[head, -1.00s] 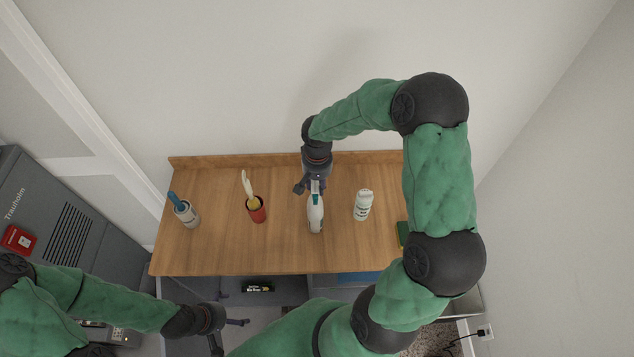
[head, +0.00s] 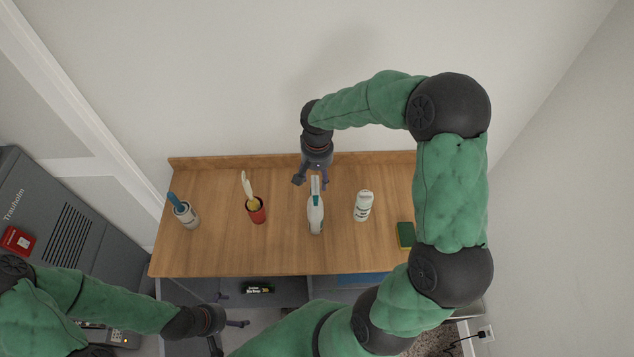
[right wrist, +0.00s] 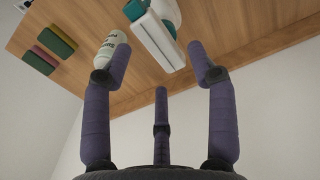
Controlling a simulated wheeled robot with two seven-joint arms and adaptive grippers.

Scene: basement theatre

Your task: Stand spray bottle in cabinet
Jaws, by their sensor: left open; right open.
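The spray bottle (head: 315,212), white with a teal top, stands on the wooden counter (head: 285,250). In the right wrist view its teal and white head (right wrist: 158,38) is ahead of the fingers. My right gripper (head: 313,180) is open and empty just behind the bottle, its fingers apart. It also shows spread in the right wrist view (right wrist: 155,60). The cabinet (head: 285,290) is under the counter's front edge; its inside is mostly hidden from above. My left gripper (head: 230,335) is open and empty at the lower left, near the cabinet front.
A green and yellow sponge (head: 405,235) lies at the right. A dark labelled box (head: 258,287) shows below the counter edge.

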